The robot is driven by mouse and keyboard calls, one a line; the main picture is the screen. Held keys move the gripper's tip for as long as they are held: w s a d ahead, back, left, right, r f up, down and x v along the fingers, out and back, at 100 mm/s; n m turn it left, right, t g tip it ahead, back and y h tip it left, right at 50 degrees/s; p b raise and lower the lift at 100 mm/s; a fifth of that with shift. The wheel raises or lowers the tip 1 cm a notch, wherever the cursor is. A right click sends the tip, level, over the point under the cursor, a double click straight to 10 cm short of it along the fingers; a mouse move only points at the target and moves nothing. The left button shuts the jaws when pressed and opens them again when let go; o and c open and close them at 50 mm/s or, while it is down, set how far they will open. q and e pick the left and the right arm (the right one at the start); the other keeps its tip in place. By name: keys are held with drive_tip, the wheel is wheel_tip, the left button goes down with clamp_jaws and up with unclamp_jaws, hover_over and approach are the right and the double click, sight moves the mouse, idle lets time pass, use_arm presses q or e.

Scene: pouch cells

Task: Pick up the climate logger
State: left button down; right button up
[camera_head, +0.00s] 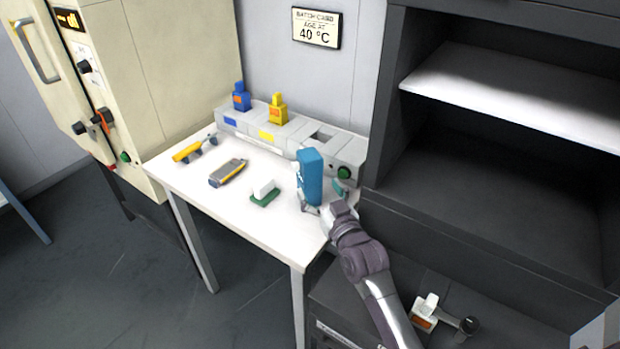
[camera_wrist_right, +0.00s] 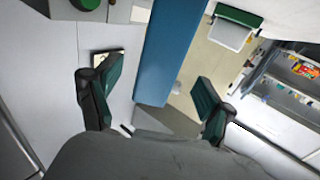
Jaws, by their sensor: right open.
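A tall blue block-like object (camera_head: 309,176) stands at the right end of the white table. In the right wrist view the blue object (camera_wrist_right: 172,50) shows between my two green-tipped fingers. My right gripper (camera_head: 326,197) is open close by it; I cannot tell whether a finger touches it. A small white object with a green base (camera_head: 264,191) lies left of it on the table and shows in the wrist view (camera_wrist_right: 231,34). No readable label shows which is the climate logger. My left gripper is out of view.
A grey rack (camera_head: 250,128) with a blue and a yellow pouch-like piece stands along the table's back. A yellow and grey tool (camera_head: 190,151) lies far left. A dark shelf unit (camera_head: 470,200) stands to the right. The table's front (camera_head: 225,205) is clear.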

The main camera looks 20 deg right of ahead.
sight(309, 174)
drive_tip(key=w, duration=0.6)
drive_tip(key=shift+w+a, duration=0.25)
drive_tip(key=shift+w, duration=0.05)
drive_tip(key=c, duration=1.3)
